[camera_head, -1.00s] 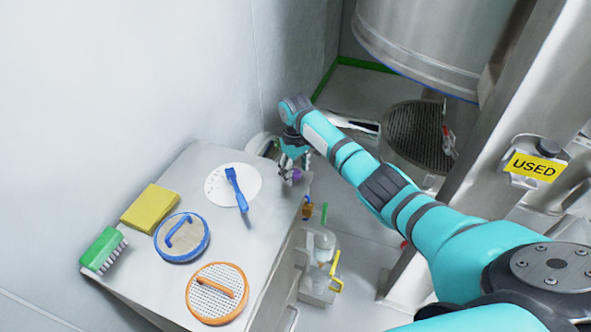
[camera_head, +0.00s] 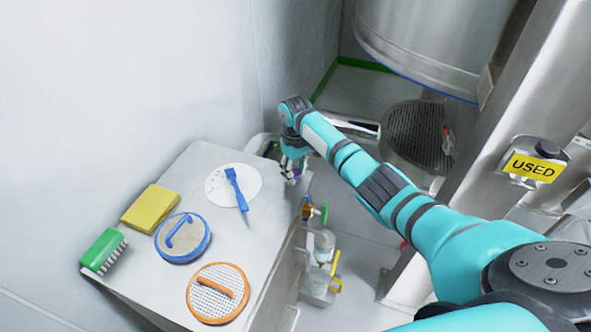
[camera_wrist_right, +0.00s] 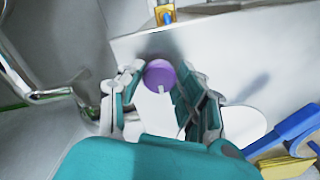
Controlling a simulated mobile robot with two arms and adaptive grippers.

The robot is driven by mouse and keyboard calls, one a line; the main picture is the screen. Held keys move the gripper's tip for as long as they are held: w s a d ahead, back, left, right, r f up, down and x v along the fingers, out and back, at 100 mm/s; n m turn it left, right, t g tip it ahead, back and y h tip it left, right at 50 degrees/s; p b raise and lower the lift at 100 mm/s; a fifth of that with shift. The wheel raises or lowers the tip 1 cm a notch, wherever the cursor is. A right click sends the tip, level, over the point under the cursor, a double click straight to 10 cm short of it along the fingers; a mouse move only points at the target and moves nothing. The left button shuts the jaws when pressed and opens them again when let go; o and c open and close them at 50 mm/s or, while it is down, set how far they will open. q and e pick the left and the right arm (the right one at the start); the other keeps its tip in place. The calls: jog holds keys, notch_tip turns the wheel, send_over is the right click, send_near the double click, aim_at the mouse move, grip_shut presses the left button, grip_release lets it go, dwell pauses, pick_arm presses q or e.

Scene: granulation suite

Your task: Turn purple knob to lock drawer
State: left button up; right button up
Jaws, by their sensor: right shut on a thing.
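The purple knob (camera_wrist_right: 160,73) is round with a small pale pointer mark toward its lower side. My right gripper (camera_wrist_right: 157,85) is shut on the knob, one finger on each side in the right wrist view. In the head view my right gripper (camera_head: 293,174) reaches down to the cabinet's far corner and mostly covers the purple knob (camera_head: 298,177). The drawer cannot be made out clearly. My left gripper is not in view.
The cabinet top (camera_head: 205,165) holds a white disc with a blue brush (camera_head: 236,188), a yellow sponge (camera_head: 150,208), a green brush (camera_head: 103,250), a blue-rimmed sieve (camera_head: 182,237) and an orange sieve (camera_head: 217,293). A wall stands behind.

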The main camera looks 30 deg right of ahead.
jog(key=m+p, duration=0.3)
jog(key=shift+r, duration=0.2)
jog(key=m+p, duration=0.2)
jog(key=m, duration=0.2)
jog(key=shift+a+m+p, duration=0.1)
jog(key=shift+m+p, duration=0.2)
jog(key=shift+m, duration=0.1)
jog(key=m+p, duration=0.1)
jog(key=m, duration=0.3)
jog(key=shift+f+m, duration=0.15)
jog(key=shift+m, duration=0.15)
jog(key=m+p, duration=0.1)
jog(key=m, duration=0.4)
jog(key=shift+w, duration=0.15)
jog(key=o, duration=1.1)
jog(key=shift+o, duration=0.2)
notch_tip(320, 180, up, 12)
